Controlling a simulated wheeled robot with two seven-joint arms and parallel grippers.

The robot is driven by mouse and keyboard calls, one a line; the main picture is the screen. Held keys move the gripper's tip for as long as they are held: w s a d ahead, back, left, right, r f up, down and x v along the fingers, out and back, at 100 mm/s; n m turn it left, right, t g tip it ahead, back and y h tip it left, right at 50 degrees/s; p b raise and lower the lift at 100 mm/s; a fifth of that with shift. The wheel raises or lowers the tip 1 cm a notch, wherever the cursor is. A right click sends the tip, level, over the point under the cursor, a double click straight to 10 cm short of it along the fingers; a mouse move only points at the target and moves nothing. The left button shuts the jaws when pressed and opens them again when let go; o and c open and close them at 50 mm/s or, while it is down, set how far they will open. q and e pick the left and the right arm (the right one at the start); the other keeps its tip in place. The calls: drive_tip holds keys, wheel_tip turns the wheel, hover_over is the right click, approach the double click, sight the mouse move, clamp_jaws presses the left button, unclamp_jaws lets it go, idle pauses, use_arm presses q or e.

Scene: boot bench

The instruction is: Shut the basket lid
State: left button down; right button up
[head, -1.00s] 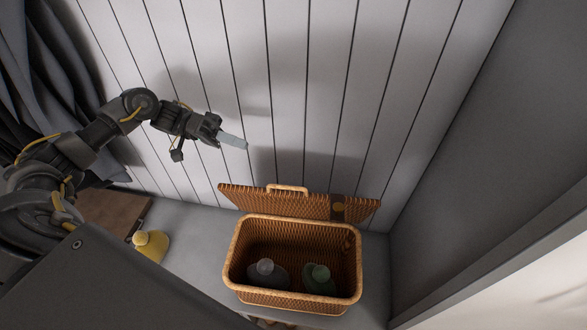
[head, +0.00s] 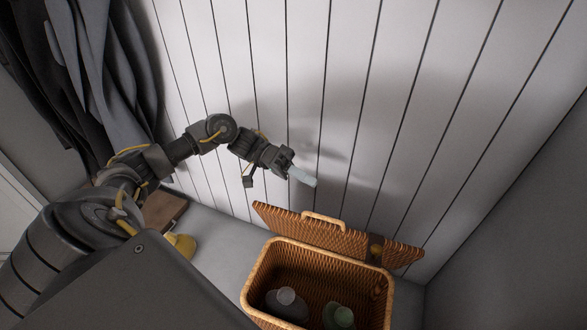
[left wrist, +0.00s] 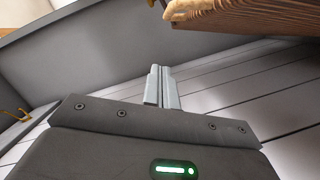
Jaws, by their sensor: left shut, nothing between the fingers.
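The wicker basket (head: 262,281) stands on the bench below the panelled wall. Its lid (head: 277,220) is raised open at the back edge, leaning toward the wall, with a light handle (head: 323,220) on it. Inside the basket are a grey bottle-like item (head: 287,301) and a green one (head: 339,316). My left gripper (head: 309,180) is shut and empty, above and behind the lid, apart from it. In the left wrist view its fingers (left wrist: 161,88) are together, and a wicker edge (left wrist: 210,8) shows at the top right. My right gripper is not in view.
A yellow item (head: 182,244) sits on the bench (head: 222,238) left of the basket, partly hidden by my body. Dark coats (head: 95,75) hang at the left. A wall closes off the right side.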

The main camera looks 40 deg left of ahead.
use_arm(q)
drive_tip(key=d+p, duration=0.1)
drive_tip(key=s+d+f, duration=0.1)
drive_tip(key=d, duration=0.1)
drive_tip(key=s+d+p, duration=0.1)
drive_tip(key=d, duration=0.1)
drive_tip(key=shift+d+f+p, duration=0.1)
drive_tip(key=shift+f+p, duration=0.25)
drive_tip(key=shift+s+f, duration=0.35)
drive_tip(key=shift+s, duration=0.2)
drive_tip(key=shift+d+f, duration=0.1)
